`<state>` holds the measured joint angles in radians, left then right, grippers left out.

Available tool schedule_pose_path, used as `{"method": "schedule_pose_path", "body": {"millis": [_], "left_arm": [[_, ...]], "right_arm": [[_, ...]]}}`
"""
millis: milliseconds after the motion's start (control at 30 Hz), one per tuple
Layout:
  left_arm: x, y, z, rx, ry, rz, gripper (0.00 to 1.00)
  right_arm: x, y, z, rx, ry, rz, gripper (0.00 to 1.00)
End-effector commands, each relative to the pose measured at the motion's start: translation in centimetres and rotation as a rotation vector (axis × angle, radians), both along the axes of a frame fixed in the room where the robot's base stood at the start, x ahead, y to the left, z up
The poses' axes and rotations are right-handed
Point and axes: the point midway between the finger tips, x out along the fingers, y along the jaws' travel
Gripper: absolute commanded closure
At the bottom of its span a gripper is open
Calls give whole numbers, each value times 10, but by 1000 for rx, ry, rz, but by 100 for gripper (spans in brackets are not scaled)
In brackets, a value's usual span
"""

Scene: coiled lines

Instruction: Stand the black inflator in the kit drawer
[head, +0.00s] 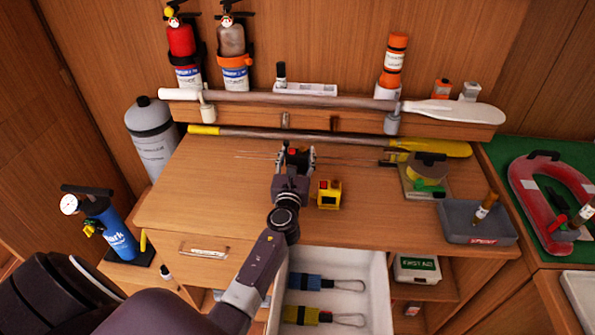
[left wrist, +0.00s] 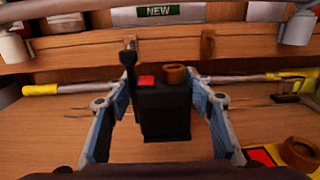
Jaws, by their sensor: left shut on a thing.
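The black inflator (left wrist: 164,108) is a dark upright block with a red patch, a brown ring and a short black stem on top. In the head view it (head: 296,154) is partly hidden by my left gripper (head: 295,160), over the back part of the desk. The fingers of my left gripper (left wrist: 161,98) are shut on its two sides. I cannot tell whether its base touches the desk. The kit drawer (head: 372,262) is open at the front, white inside, with blue (head: 307,282) and olive (head: 305,315) looped items lying in it. My right gripper is not in view.
A yellow inflator-like block (head: 329,196) stands on the desk right of my gripper. A grey tray (head: 455,232) and a stacked pad set (head: 425,178) lie further right. A yellow-ended pole (head: 330,137) runs along the back. The desk's left part is clear.

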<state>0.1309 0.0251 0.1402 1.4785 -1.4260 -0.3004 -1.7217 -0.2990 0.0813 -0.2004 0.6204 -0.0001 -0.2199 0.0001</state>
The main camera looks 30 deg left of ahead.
Motion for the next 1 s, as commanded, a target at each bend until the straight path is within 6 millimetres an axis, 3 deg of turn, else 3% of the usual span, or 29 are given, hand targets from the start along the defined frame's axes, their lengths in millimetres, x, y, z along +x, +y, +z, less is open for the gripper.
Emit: {"method": "schedule_pose_path", "body": {"millis": [300,767,800,933,1000], "left_arm": [[0,0,-40,2,0,0,81],[0,0,-46,2,-1,1,81],[0,0,-46,1,0,1,50],[0,0,-45,1,0,1,35],[0,0,-45,0,0,1,34]], "right_arm": [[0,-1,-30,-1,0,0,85],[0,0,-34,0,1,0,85],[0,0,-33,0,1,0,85],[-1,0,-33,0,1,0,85],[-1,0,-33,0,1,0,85]]}}
